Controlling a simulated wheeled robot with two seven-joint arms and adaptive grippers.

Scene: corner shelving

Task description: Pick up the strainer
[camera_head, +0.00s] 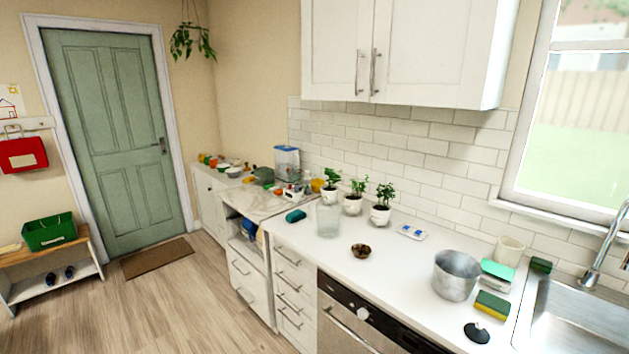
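I cannot make out a strainer for certain. A grey metal pot-like vessel (456,276) stands upright and open on the white counter, left of the sink. A small dark round piece with a raised knob (477,333) lies at the counter's front edge beside the sink. A small brown bowl (361,251) sits further left on the counter. Whether any of these is the strainer is too small to tell. Neither of my grippers shows in the head view.
The counter (400,270) has clear room around the brown bowl. Sponges (492,305) and a cream cup (508,251) stand near the metal sink (565,325). A clear glass jar (328,219) and potted plants (380,213) stand further back. Cabinets (420,50) hang above.

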